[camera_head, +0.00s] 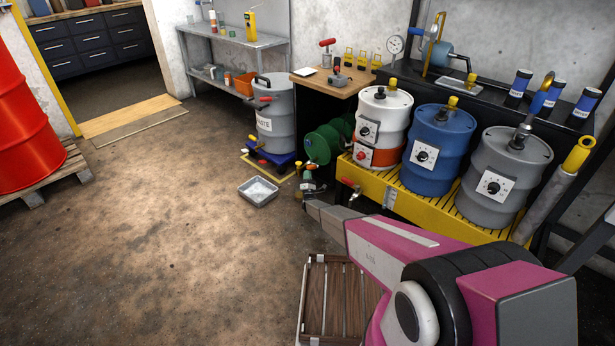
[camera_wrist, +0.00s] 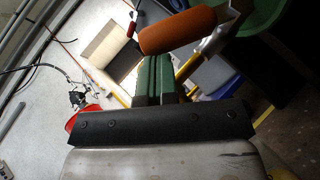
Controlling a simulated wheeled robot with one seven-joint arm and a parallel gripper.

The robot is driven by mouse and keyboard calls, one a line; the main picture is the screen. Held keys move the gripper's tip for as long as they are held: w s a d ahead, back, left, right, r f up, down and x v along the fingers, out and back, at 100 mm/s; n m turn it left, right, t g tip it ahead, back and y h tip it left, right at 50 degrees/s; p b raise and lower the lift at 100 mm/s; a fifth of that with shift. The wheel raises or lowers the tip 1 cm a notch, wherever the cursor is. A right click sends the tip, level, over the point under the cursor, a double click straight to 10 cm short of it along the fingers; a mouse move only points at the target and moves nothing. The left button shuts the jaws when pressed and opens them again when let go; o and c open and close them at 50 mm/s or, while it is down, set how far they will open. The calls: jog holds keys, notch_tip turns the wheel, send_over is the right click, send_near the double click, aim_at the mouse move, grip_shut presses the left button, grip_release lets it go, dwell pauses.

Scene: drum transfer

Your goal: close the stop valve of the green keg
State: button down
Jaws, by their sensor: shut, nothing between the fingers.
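The green keg (camera_head: 322,143) lies on its side left of the yellow platform in the head view. A large green surface, seemingly the keg (camera_wrist: 268,18), fills the upper right of the wrist view. An orange-red lever (camera_wrist: 178,31) with a pale metal body (camera_wrist: 218,38) stands in front of it. This looks like the stop valve; its exact angle to the outlet is hard to tell. My gripper (camera_wrist: 157,65) is shut and empty, its green fingers just below the lever; I cannot tell if they touch. In the head view its tip is hard to make out.
The yellow platform (camera_head: 412,215) carries a blue drum (camera_head: 438,165), a grey drum (camera_head: 515,150) and a white drum (camera_head: 385,100). A metal tray (camera_head: 258,191) lies on the floor near the grey waste drum (camera_head: 272,95). A slatted wooden crate (camera_head: 312,290) stands under my arm.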

aim_at(308, 168)
notch_tip(308, 168, up, 3)
jog(key=m+g+h, duration=0.1)
jog(key=m, duration=0.1)
jog(key=m+h, duration=0.1)
jog(key=shift+w+d+r+m+g+h, duration=0.1)
jog(key=shift+d+m+g+h, duration=0.05)
jog(key=shift+m+g+h, duration=0.25)
jog(key=r+m+g, duration=0.1)
jog(key=m+g+h, duration=0.1)
jog(key=w+d+r+m, duration=0.1)
jog(key=shift+r+g+h, duration=0.35)
jog(key=shift+g+h, duration=0.05)
jog(key=shift+w+d+r+m+g, duration=0.45)
jog(key=shift+w+r+m+g, duration=0.35)
jog(key=shift+m+g, duration=0.15)
jog(key=shift+w+d+r+m+g, duration=0.45)
jog(key=shift+w+m+g, duration=0.1)
jog(key=shift+g, duration=0.4)
jog(key=shift+w+d+r, duration=0.2)
jog(key=shift+w+d, duration=0.05)
jog(key=shift+w, duration=0.25)
jog(key=shift+d, duration=0.15)
